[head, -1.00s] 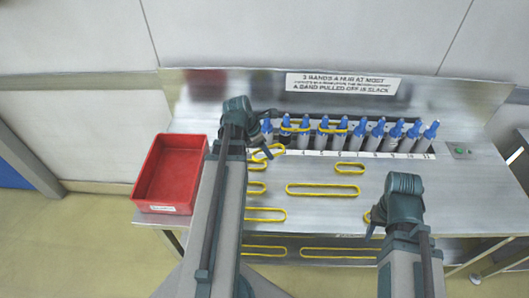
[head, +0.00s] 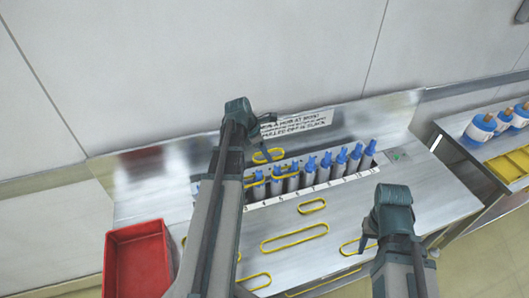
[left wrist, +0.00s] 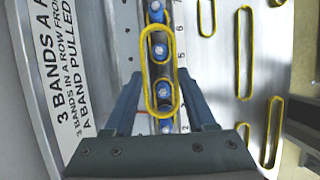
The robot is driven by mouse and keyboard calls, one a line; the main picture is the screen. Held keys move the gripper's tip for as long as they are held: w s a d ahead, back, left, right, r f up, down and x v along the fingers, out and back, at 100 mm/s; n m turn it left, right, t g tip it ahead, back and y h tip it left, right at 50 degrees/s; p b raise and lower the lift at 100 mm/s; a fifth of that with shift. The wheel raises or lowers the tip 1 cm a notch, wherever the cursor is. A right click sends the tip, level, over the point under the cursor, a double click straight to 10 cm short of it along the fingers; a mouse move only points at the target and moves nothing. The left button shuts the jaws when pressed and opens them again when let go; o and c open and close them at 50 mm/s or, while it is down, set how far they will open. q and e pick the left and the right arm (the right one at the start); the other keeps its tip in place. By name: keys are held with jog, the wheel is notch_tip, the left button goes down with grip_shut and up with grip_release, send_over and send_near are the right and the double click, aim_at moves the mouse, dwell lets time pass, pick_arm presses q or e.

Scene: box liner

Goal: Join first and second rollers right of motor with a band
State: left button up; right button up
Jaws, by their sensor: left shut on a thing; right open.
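A row of upright grey rollers with blue tops (head: 340,160) stands along the back of the metal table, beside a numbered strip. My left gripper (left wrist: 160,82) is shut on a yellow band (left wrist: 177,60), one finger at each long side. In the left wrist view the band's loop frames two blue roller tops (left wrist: 162,90); whether it sits around them or above them I cannot tell. In the head view the band (head: 268,156) shows over the row's left part, and my arm hides the motor end. My right gripper (head: 368,243) is open and empty over the table front.
Loose yellow bands lie on the table, including a long one (head: 295,238) and a short one (head: 312,206). A red bin (head: 137,262) is at the lower left. A sign (head: 295,125) is behind the row. Another bench with bottles (head: 480,127) is at right.

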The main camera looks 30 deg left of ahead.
pick_arm(q)
jog(key=shift+f, duration=0.2)
notch_tip(320, 180, down, 9)
jog(key=b, duration=0.9)
dwell(0.4)
jog(key=o, duration=1.4)
jog(key=shift+a+r, duration=0.1)
jog(key=shift+r, duration=0.1)
jog(key=p+v, duration=1.2)
jog(key=v, duration=0.1)
jog(key=shift+s+a+r, duration=0.15)
jog(key=shift+r, duration=0.05)
